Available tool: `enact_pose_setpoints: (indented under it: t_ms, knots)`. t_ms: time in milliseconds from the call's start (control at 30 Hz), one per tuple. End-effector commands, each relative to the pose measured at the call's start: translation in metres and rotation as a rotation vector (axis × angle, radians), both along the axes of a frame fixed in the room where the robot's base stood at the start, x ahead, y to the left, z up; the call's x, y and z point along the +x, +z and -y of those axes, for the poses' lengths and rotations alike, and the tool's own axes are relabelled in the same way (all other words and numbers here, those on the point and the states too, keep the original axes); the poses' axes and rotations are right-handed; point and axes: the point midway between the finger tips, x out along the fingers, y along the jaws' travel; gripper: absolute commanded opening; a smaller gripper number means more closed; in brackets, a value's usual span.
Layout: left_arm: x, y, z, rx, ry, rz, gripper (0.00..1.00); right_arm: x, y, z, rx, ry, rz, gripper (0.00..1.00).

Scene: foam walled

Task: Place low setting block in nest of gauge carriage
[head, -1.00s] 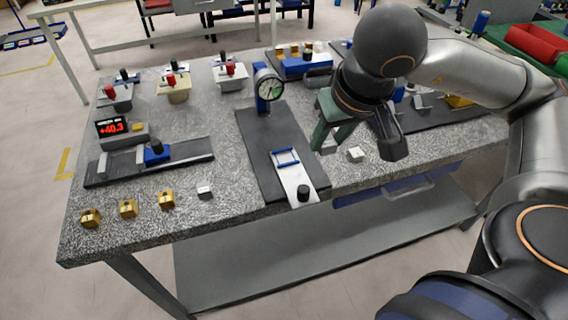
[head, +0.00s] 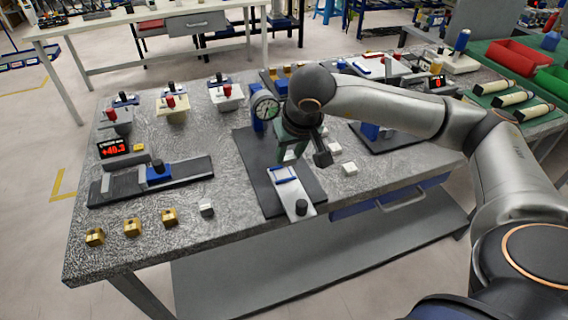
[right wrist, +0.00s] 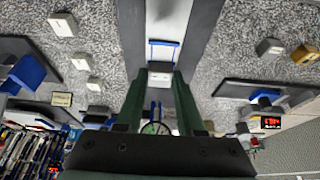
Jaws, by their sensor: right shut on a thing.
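The gauge carriage (head: 296,197) is a pale slide with a blue-framed nest (head: 283,174) and a black knob, lying on a dark base plate below a dial gauge (head: 264,107). My right gripper (head: 291,158) is over the base plate, just behind the nest in the head view. In the right wrist view, its green fingers are shut on a small pale block (right wrist: 160,79), likely the low setting block. The blue nest frame (right wrist: 163,43) shows just beyond this block, apart from it in the picture. My left gripper is out of view.
Loose pale blocks (head: 350,169) lie right of the base plate. A grey block (head: 207,210) and brass blocks (head: 132,227) lie along the front left. A digital readout (head: 114,148) stands by a slide fixture at left. The speckled table is clear between the front blocks and base plate.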

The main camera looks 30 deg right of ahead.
Motion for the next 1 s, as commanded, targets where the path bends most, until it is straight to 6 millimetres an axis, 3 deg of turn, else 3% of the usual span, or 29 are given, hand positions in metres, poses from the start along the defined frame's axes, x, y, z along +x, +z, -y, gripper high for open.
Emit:
enact_pose_setpoints:
  t_ms: [333, 500, 933, 967, 1000]
  knots:
    - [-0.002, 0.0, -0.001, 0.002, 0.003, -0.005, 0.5, 0.025, -0.031, 0.002, -0.001, 0.0, -0.001, 0.0]
    - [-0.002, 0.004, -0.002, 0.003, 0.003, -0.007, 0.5, 0.024, -0.055, 0.002, -0.001, 0.0, -0.001, 0.0]
    - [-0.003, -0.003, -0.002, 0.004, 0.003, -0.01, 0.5, 0.024, -0.063, 0.002, 0.0, 0.0, 0.003, 0.0]
    - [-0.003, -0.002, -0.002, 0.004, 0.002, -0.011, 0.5, 0.024, -0.063, 0.002, 0.0, 0.0, 0.002, 0.38]
    - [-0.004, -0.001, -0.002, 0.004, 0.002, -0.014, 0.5, 0.024, -0.062, 0.002, 0.0, 0.0, 0.002, 0.42]
